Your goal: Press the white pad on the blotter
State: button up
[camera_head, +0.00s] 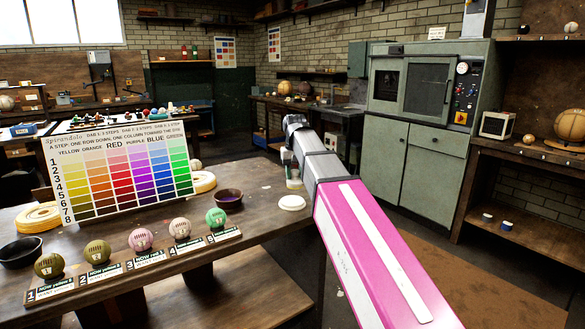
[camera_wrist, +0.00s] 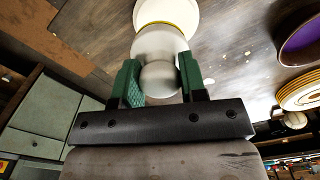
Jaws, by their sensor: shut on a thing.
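My gripper (camera_wrist: 158,68) is shut on the white pad (camera_wrist: 160,43), with one green finger on each side of its rounded white grip. A thin yellow band shows near the pad's far end. A round white disc, apparently the blotter (camera_wrist: 172,10), lies just beyond the pad in the wrist view. In the head view the blotter (camera_head: 292,203) lies on the table's right part. The held pad (camera_head: 294,184) is small there, just behind the blotter and low over the table. I cannot tell whether pad and blotter touch.
A colour chart (camera_head: 125,170) stands upright at left. Several coloured balls, including a green one (camera_head: 215,217), sit on a labelled rack along the front. A dark bowl (camera_head: 21,252) is far left.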

jog(key=shift+w+a+r, duration=0.2)
jog(key=shift+w+a, duration=0.25)
jog(key=shift+f, duration=3.15)
jog(key=shift+f, duration=0.25)
jog(key=shift+r, duration=2.5)
jog(key=shift+s, duration=0.1)
